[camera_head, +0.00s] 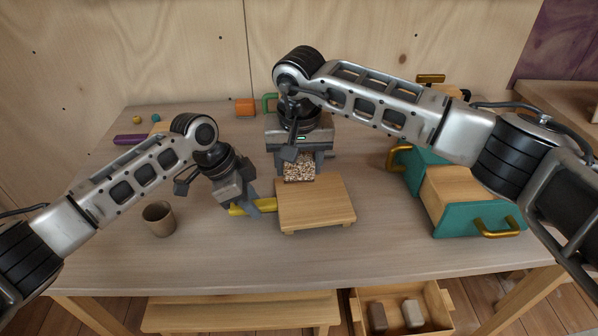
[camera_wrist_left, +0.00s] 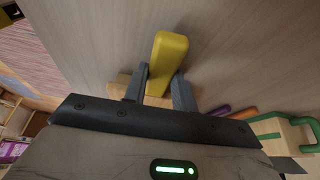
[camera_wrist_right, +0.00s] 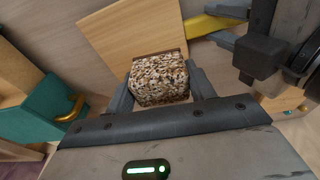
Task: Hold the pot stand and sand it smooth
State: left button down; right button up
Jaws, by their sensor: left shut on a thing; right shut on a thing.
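The pot stand (camera_head: 316,200) is a square light-wood board on short feet, flat on the table in front of me. A yellow handle (camera_head: 242,209) lies at its left side; I cannot tell how it is joined to the board. My left gripper (camera_head: 254,205) is shut on this handle, which shows between its fingers in the left wrist view (camera_wrist_left: 168,62). My right gripper (camera_head: 300,160) is shut on a speckled sanding block (camera_head: 299,170) at the board's far edge. In the right wrist view the block (camera_wrist_right: 160,80) overlaps the board (camera_wrist_right: 130,32); contact is unclear.
A brown cup (camera_head: 158,218) stands left of my left gripper. Teal-sided wooden blocks with gold handles (camera_head: 472,205) stand right of the stand. An orange cylinder (camera_head: 245,107) and a purple item (camera_head: 130,139) lie at the back. An open drawer (camera_head: 437,305) sits below the table.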

jog(key=shift+r, duration=1.2)
pick_arm(q)
jog(key=c, duration=1.1)
grip_release()
jog(key=shift+o, duration=0.2)
jog(key=v, duration=1.2)
pick_arm(e)
jog(key=shift+f, duration=0.1)
